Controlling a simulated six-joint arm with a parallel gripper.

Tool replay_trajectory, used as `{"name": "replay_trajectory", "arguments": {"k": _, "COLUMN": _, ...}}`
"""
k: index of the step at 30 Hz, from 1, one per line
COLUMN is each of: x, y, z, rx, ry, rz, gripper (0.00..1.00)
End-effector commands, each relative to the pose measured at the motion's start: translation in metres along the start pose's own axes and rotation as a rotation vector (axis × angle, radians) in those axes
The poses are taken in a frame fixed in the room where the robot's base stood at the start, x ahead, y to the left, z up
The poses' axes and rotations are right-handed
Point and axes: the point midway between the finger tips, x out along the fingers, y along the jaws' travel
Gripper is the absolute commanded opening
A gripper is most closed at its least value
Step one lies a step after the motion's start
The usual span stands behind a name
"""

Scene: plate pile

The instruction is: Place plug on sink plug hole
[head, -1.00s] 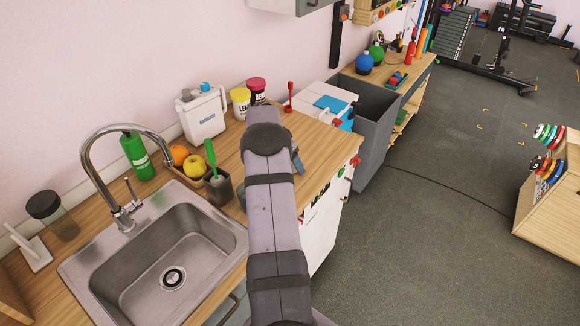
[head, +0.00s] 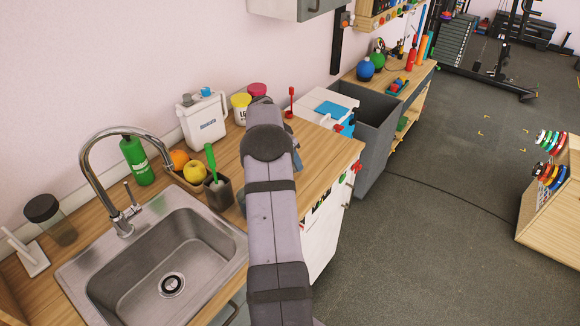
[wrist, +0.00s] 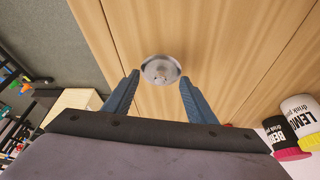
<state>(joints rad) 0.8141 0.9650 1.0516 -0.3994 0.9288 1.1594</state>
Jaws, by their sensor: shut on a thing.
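The plug (wrist: 160,69) is a small round silver disc with a knob, seen over the wooden counter in the wrist view. My gripper (wrist: 160,78) is shut on it, with one blue finger at each side. I cannot tell whether the plug touches the counter. In the head view my arm hides the plug and most of the gripper. The metal sink (head: 130,290) is at the lower left of the head view, with its dark plug hole (head: 172,285) uncovered in the basin floor.
A curved tap (head: 92,170) stands behind the sink.

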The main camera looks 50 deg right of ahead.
Motion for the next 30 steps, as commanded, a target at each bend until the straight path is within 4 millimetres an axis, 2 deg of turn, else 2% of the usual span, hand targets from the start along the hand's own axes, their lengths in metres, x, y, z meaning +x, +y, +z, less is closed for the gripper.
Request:
{"name": "replay_trajectory", "arguments": {"k": 15, "x": -0.106, "y": -0.001, "z": -0.044, "rx": 0.002, "ry": 0.002, "rz": -0.004, "gripper": 0.26}}
{"name": "replay_trajectory", "arguments": {"k": 21, "x": -0.127, "y": -0.001, "z": -0.053, "rx": 0.001, "ry": 0.001, "rz": -0.002, "gripper": 0.26}}
{"name": "replay_trajectory", "arguments": {"k": 30, "x": -0.137, "y": 0.000, "z": -0.057, "rx": 0.000, "ry": 0.000, "rz": -0.001, "gripper": 0.26}}
